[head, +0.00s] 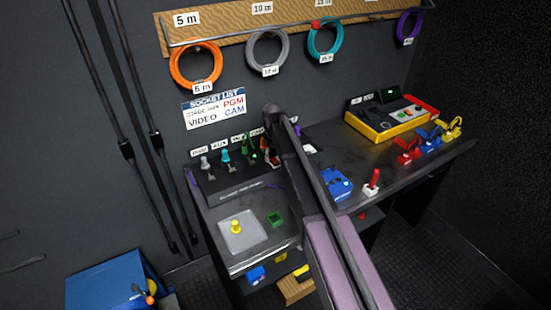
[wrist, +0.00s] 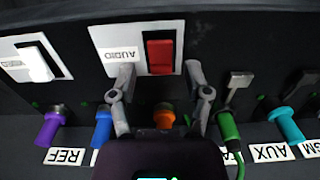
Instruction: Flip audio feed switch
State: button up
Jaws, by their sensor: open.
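The audio switch (wrist: 160,55) is a red rocker on a white plate (wrist: 114,38) labelled AUDIO, upside down in the wrist view. My gripper (wrist: 159,77) is open, with one fingertip on each side of the red rocker's lower end in the picture. I see nothing held between the fingers, and I cannot tell whether they touch the plate. In the head view my arm covers most of the right part of the switch panel (head: 238,186), so the audio switch is not clearly seen there.
In the wrist view, a white rocker switch (wrist: 38,62) sits left and a grey lever (wrist: 234,88) right. Purple (wrist: 48,128), blue (wrist: 103,126), orange (wrist: 164,118), green (wrist: 229,128) and teal (wrist: 287,125) plugs line the panel close to my fingers. A yellow console (head: 388,125) stands back right.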

grip_shut()
jog(key=shift+s, duration=0.15)
jog(key=shift+s+d+t+y, duration=0.25)
jog(key=shift+t+y, duration=0.25)
jog(key=shift+t, duration=0.2)
jog(key=shift+t+y+b, duration=0.3)
jog(key=shift+t+b, duration=0.05)
jog(key=shift+t, duration=0.15)
jog(key=shift+t+y, duration=0.3)
jog(key=shift+t, duration=0.1)
jog(key=shift+r, duration=0.1)
